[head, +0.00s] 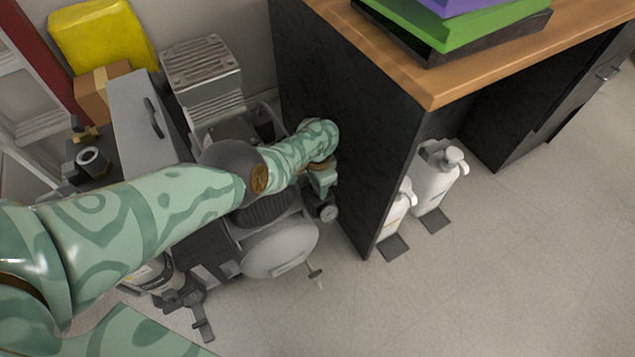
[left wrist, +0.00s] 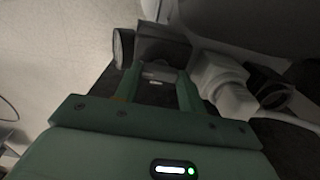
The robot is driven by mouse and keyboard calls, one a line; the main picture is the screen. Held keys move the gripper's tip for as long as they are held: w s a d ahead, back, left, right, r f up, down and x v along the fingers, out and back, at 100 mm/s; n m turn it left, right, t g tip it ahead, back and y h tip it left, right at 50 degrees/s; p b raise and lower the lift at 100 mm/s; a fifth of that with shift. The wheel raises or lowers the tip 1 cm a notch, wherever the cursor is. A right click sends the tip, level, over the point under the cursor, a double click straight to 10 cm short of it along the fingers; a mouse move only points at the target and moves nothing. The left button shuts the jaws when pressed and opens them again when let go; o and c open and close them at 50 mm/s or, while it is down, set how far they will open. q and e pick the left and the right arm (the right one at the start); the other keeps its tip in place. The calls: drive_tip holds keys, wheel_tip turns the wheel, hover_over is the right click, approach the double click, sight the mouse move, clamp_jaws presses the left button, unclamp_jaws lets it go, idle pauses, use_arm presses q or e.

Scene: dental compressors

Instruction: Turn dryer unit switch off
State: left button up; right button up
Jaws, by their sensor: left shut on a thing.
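The compressor unit (head: 280,248), with a light grey tank end and a ribbed grey motor head (head: 200,70), stands left of the desk. My left gripper (head: 322,188) is at its right side, by a small round gauge (head: 328,212). In the left wrist view the two green fingers (left wrist: 158,88) are shut on a small grey part (left wrist: 158,74) on the front of a dark box (left wrist: 163,45). I cannot tell for sure whether this part is the dryer unit switch. The gauge (left wrist: 123,47) is beside the box. My left forearm hides much of the unit in the head view. My right gripper is not in view.
The desk's black side panel (head: 345,110) stands close to the right of my left gripper. A yellow container (head: 100,35) and a cardboard box (head: 103,92) are at the back left. The floor (head: 450,300) at front right is clear.

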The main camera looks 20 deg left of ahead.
use_arm(q)
drive_tip(key=o, duration=1)
drive_tip(key=shift+r, duration=0.35)
wheel_tip(320, 180, up, 16)
drive_tip(key=p, duration=0.9)
drive_tip(key=shift+f, duration=0.2)
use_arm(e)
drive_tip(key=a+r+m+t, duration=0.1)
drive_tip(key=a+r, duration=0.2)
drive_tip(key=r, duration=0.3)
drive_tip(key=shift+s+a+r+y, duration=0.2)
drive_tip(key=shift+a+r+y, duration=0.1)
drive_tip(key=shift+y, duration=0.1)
